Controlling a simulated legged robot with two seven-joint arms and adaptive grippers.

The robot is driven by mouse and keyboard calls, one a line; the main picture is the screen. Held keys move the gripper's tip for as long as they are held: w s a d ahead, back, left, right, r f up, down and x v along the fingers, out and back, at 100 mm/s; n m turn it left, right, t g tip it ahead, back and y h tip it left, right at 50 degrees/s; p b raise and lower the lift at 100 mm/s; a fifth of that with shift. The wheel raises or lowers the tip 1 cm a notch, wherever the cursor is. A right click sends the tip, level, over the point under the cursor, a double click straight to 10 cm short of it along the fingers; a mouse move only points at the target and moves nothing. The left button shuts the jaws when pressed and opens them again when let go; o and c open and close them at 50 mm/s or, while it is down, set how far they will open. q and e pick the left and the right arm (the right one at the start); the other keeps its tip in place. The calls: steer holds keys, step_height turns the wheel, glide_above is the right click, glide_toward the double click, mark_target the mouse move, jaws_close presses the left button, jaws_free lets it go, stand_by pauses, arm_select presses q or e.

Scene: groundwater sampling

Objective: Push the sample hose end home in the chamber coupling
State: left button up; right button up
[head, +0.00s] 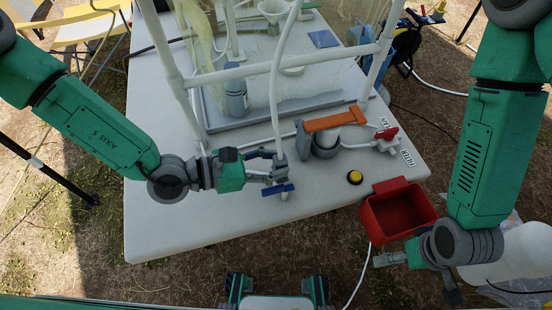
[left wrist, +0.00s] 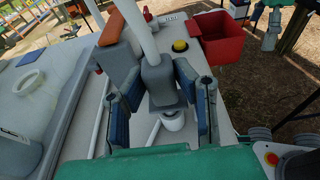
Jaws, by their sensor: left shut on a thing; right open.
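My left gripper (head: 268,172) is shut on the grey hose end (left wrist: 160,82), with a blue-padded finger on each side of it in the left wrist view. The white sample hose (head: 278,80) runs up from the hose end. In the left wrist view a pale round fitting (left wrist: 172,120) shows just below the hose end. I cannot tell whether it is the chamber coupling or whether the two touch. In the head view my gripper hides that spot. My right gripper (head: 420,277) is open and empty below the red bin, off the table.
A grey cylindrical holder with an orange bar (head: 335,120) stands right of the hose end. A red-handled valve (head: 387,133), a yellow button (head: 355,177) and a red bin (head: 398,211) lie further right. A white frame (head: 280,70) rises behind. The table's front left (head: 190,225) is clear.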

arm_select(q)
steer(key=shift+f+b, duration=0.3)
steer(key=shift+f, duration=0.35)
steer(key=o, duration=1.1)
steer(key=shift+a, duration=0.2)
steer(key=v, duration=1.1)
steer(key=shift+s+a, duration=0.15)
steer(key=shift+a, duration=0.2)
